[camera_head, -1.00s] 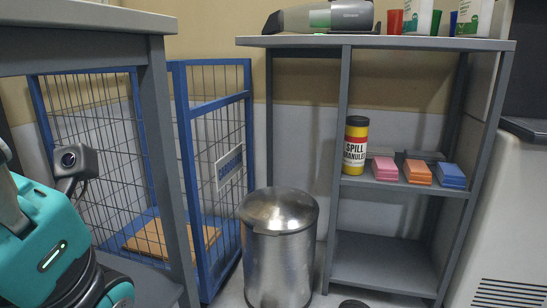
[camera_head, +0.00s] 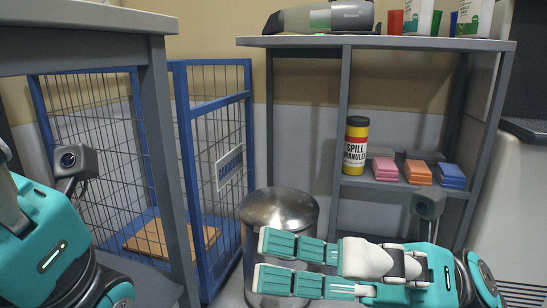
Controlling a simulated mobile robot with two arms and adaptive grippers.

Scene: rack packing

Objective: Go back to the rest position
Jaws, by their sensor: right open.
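My right gripper (camera_head: 262,260) comes in from the lower right and points left. Its two teal and white fingers are apart with nothing between them, and they show in front of the metal bin and the lower shelf. My left arm shows at the lower left edge with its teal body and small camera. The fingers of my left gripper are not in view.
A steel bin (camera_head: 282,209) stands in front of the grey rack (camera_head: 343,110). On its middle shelf are a spill granules can (camera_head: 356,146) and pink, orange and blue boxes (camera_head: 418,172). A blue wire cage (camera_head: 183,150) stands left. A handheld vacuum (camera_head: 322,17) lies on top.

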